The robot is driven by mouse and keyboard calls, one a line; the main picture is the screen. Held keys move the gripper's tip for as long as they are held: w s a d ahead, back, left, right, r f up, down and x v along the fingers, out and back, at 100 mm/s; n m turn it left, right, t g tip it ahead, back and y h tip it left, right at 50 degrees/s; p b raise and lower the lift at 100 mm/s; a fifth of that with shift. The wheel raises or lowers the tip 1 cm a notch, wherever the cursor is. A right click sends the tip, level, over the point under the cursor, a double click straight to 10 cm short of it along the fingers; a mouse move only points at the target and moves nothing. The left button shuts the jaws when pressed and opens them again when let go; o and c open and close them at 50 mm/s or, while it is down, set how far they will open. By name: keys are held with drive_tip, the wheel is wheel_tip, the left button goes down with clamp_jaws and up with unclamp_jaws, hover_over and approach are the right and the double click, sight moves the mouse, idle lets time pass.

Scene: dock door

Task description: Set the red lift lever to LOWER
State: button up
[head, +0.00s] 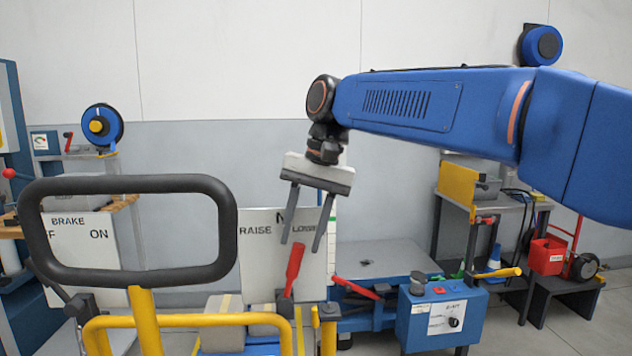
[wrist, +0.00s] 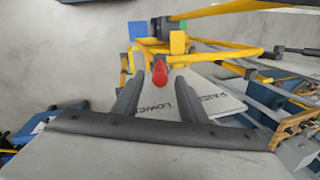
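The red lift lever (head: 293,270) stands in front of a white panel (head: 262,262) marked RAISE, N and LOWER. It is nearly upright, its top leaning slightly right; I cannot tell its exact setting. My gripper (head: 301,246) points down from above, open and empty, with its fingertips around the height of the lever's top. In the wrist view the lever's red end (wrist: 159,73) shows between the two fingertips, with gaps on both sides. The panel's LOWER and RAISE lettering (wrist: 170,102) shows partly behind the right finger.
A black loop handle (head: 128,177) and yellow rails (head: 185,320) stand left of the lever. A BRAKE panel (head: 85,250) is behind the loop. A red handle (head: 355,289) and a blue control box (head: 440,312) are at the right.

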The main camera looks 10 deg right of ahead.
sight(287, 271)
drive_tip(key=v, duration=1.3)
drive_tip(key=shift+d, duration=0.1)
